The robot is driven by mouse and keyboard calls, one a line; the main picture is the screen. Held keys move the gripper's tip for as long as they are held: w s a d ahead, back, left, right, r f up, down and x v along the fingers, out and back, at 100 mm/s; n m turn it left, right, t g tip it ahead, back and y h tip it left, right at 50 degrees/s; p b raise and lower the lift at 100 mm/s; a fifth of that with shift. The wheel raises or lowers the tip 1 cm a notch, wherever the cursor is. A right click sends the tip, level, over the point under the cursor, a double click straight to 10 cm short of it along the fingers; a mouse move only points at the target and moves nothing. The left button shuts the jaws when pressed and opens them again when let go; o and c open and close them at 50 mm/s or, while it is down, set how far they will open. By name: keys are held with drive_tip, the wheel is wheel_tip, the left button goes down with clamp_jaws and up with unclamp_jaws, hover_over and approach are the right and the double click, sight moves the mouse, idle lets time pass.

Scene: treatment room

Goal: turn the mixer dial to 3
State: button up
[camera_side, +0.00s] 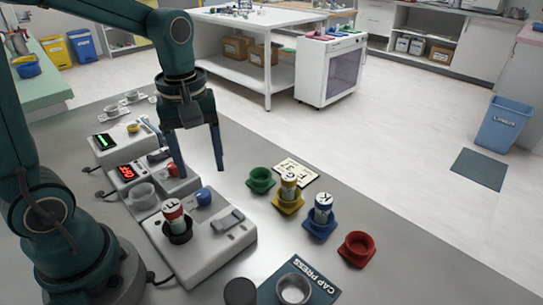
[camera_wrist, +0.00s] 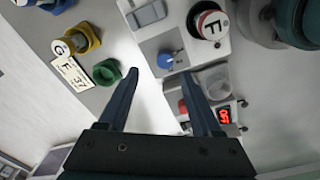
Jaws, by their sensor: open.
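A light grey device (camera_side: 218,247) holds a red-and-white vial marked F (camera_side: 175,217) in a dark cup, with a blue dial (camera_side: 203,196) behind it and a grey lever switch (camera_side: 228,221) to the right. I take this as the mixer, but cannot read its dial setting. My gripper (camera_side: 201,170) is open and empty, pointing down, above and apart from the blue dial. In the wrist view the blue dial (camera_wrist: 166,60) shows just beyond and between the fingertips (camera_wrist: 159,73); the F vial (camera_wrist: 208,22) is up and to the right.
A device with a red display (camera_side: 128,171) and red dial (camera_side: 173,170) stands behind, and one with a green display (camera_side: 104,141) farther back. Green (camera_side: 261,180), yellow (camera_side: 287,204), blue (camera_side: 319,226) and red (camera_side: 357,248) holders stand right, near a marked card (camera_side: 296,172).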

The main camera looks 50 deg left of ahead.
sight(203, 193)
drive_tip(key=shift+a+f+g, duration=0.15)
drive_tip(key=shift+f+g, duration=0.1)
drive_tip(key=shift+f, duration=0.35)
drive_tip(key=shift+a+f+g, duration=0.15)
drive_tip(key=shift+f+g, duration=0.1)
drive_tip(key=shift+f, duration=0.3)
drive_tip(key=shift+s+f, duration=0.1)
drive_tip(key=shift+f, duration=2.1)
clamp_jaws()
